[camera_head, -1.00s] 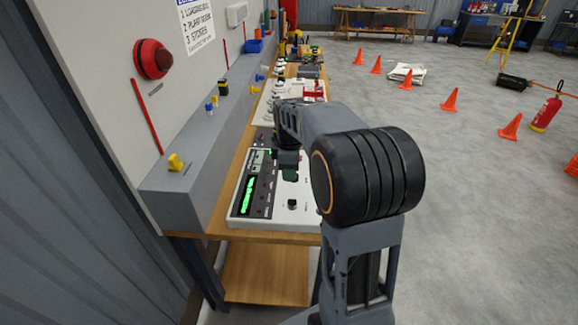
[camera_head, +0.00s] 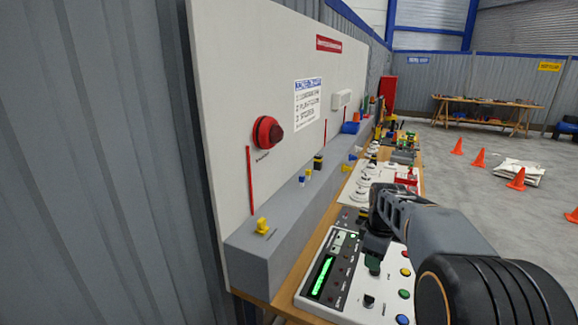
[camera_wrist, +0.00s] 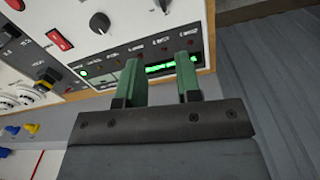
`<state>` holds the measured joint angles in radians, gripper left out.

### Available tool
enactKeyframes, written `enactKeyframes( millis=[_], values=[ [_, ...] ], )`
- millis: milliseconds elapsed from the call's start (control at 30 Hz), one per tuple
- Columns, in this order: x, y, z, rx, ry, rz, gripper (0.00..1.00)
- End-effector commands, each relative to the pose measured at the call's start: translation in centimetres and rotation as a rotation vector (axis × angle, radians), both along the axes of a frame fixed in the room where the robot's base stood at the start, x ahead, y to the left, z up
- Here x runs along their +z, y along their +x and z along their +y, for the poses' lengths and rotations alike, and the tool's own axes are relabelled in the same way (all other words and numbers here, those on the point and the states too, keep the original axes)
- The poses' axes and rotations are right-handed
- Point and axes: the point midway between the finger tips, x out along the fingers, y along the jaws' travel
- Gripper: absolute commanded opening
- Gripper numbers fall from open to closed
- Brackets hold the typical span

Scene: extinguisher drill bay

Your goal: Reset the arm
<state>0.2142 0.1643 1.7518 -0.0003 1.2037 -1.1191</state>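My gripper (camera_head: 373,264) hangs over the white control panel (camera_head: 342,308) on the bench, at the end of my grey arm. In the wrist view its two green fingers (camera_wrist: 161,78) stand apart with nothing between them, and the panel (camera_wrist: 120,18) shows beyond. The panel has a lit green display (camera_head: 322,276), a black knob (camera_head: 369,300) and several coloured buttons (camera_head: 405,272). I cannot tell whether the fingertips touch the panel.
A grey ledge (camera_head: 262,262) with small yellow and blue pieces runs along the white wall board (camera_head: 232,150). A red alarm (camera_head: 267,133) is on the board. More devices fill the bench farther back. Orange cones (camera_head: 516,179) stand on the floor at the right.

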Motion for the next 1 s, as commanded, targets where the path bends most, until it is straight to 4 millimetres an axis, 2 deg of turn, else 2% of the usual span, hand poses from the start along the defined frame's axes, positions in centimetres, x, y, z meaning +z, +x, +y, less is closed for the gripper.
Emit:
enactKeyframes(
  millis=[100,167,300,433,600,700,1000],
  values=[
    [-2.0,-1.4,0.3,-0.256,0.005,0.007,0.32],
    [-2.2,-2.8,1.0,-0.403,0.008,-0.013,0.32],
    [-2.1,-7.4,3.5,-0.727,0.033,-0.093,0.32],
    [-1.8,-11.4,5.6,-0.909,0.080,-0.173,0.32],
    [-1.7,-15.1,7.4,-0.949,0.132,-0.251,0.32],
    [-1.3,-16.3,8.0,-0.922,0.150,-0.281,0.32],
    [0.1,-16.7,8.9,-0.887,0.179,-0.333,0.32]
  ],
)
